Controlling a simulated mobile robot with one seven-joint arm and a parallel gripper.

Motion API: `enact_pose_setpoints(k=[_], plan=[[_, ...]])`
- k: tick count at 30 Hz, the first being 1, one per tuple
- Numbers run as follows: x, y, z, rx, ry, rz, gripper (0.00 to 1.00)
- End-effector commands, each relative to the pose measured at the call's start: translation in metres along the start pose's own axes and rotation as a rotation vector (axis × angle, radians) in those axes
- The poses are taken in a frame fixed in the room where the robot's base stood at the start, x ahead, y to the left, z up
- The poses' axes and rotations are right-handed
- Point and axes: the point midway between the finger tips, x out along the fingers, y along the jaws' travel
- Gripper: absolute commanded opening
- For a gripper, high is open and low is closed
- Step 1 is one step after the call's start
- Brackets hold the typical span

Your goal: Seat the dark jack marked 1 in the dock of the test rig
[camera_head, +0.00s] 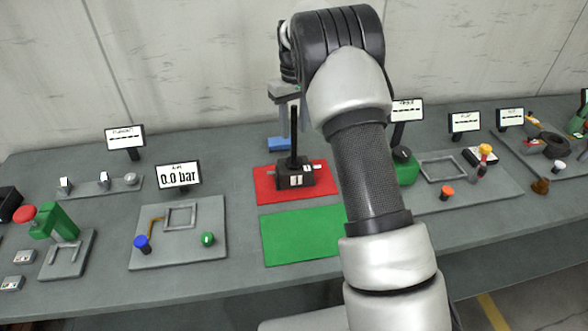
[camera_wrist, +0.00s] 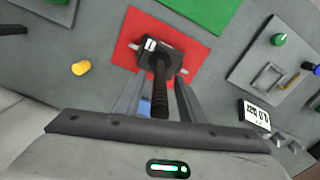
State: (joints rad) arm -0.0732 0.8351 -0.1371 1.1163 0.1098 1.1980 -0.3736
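The dark jack (camera_head: 296,180) stands upright on a red mat (camera_head: 265,193), its tall black post rising from a square base with pale labels; the mark is too small to read surely. In the wrist view the jack's base (camera_wrist: 178,59) lies beyond the fingertips. My gripper (camera_head: 292,125) is open, its fingers apart on either side of the post. The wrist view shows the post between the fingers (camera_wrist: 158,100), with no clear contact. A square-framed dock (camera_head: 165,217) sits empty on the plate with the 0.0 bar display (camera_head: 179,176). Another square frame (camera_head: 443,180) is on the right plate.
A green mat (camera_head: 300,237) in front of the red one is bare. A blue knob (camera_head: 141,243) and green button (camera_head: 208,239) stand near the left frame. A green item (camera_head: 407,172) is partly behind my arm. A green clamp (camera_head: 58,222) is far left.

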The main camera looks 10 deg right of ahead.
Motion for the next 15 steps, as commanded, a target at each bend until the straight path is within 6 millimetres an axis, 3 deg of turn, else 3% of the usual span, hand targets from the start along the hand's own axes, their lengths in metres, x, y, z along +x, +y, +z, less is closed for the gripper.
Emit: enact_pose_setpoints(k=[6, 13, 15], plan=[[0.024, 0.0, -0.001, 0.0, 0.0, 0.001, 0.37], [0.027, 0.0, -0.001, 0.0, 0.001, 0.001, 0.37], [0.026, 0.0, -0.001, 0.0, 0.001, 0.001, 0.28]])
